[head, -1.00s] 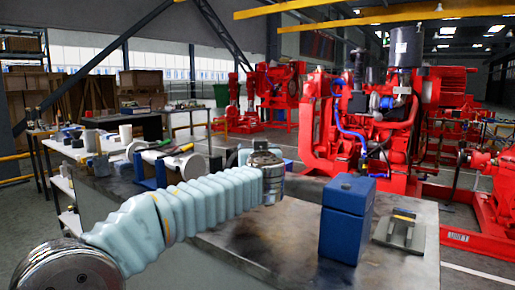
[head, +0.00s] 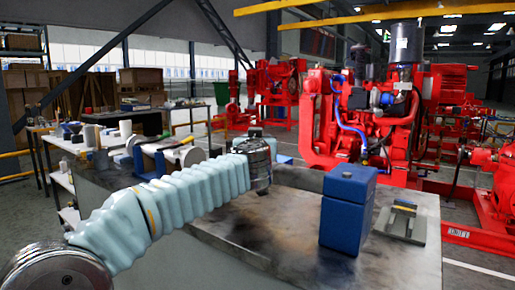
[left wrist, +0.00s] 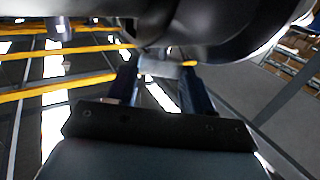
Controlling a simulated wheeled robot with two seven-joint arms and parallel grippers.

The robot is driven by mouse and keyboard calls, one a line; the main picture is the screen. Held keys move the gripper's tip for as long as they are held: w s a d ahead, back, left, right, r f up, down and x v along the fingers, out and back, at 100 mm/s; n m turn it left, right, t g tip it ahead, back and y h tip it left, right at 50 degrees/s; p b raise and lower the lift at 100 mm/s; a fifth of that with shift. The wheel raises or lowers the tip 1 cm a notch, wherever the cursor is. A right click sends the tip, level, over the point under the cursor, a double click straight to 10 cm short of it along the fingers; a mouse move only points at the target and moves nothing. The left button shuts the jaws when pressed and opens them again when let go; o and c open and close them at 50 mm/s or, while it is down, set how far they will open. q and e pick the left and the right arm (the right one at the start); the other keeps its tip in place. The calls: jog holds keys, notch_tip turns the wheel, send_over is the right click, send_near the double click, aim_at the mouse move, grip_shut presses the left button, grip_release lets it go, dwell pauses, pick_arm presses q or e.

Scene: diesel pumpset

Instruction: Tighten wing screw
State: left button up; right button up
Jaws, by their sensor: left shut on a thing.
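My left arm comes in from the left in the head view, and its wrist is above the grey table (head: 290,225). The left gripper's fingers are hidden there behind the wrist. In the left wrist view, the two dark fingers of the left gripper (left wrist: 160,85) point up the picture. They are shut on a small light-grey piece (left wrist: 165,69), which appears to be the wing screw; its shape is unclear. A large dark rounded body (left wrist: 215,30) is close above the fingertips. My right gripper is in neither view.
A blue box (head: 347,212) and a small grey metal fixture (head: 402,222) are on the table right of the wrist. A red pumpset (head: 375,110) stands behind. Another cluttered bench (head: 95,140) is at the left. The table's middle surface is clear.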

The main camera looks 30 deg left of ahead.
pick_arm(q)
jog(key=shift+s+a+f+m+t+h+b, duration=0.1)
jog(key=shift+a+f+m+t+h+b, duration=0.15)
jog(key=shift+m+t+h+b, duration=0.6)
jog(key=shift+r+m+h+p, duration=0.15)
jog(key=shift+m+h+p, duration=0.1)
jog(key=shift+h+p, duration=0.4)
jog(key=h+p, duration=0.1)
jog(key=m+h+p, duration=0.1)
jog(key=r+m+h+p, duration=0.1)
jog(key=shift+a+t+h, duration=0.25)
jog(key=shift+h, duration=0.05)
jog(key=shift+a+m+h, duration=0.1)
jog(key=shift+m+h, duration=0.2)
jog(key=shift+m, duration=0.1)
jog(key=shift+a+f+m+h, duration=0.2)
jog(key=shift+m+h, duration=0.4)
jog(key=shift+h, duration=0.5)
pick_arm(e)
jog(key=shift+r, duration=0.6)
pick_arm(q)
jog(key=shift+f+h+b, duration=0.25)
jog(key=shift+h+b, duration=0.05)
jog(key=o, duration=1)
jog(key=shift+o, duration=0.2)
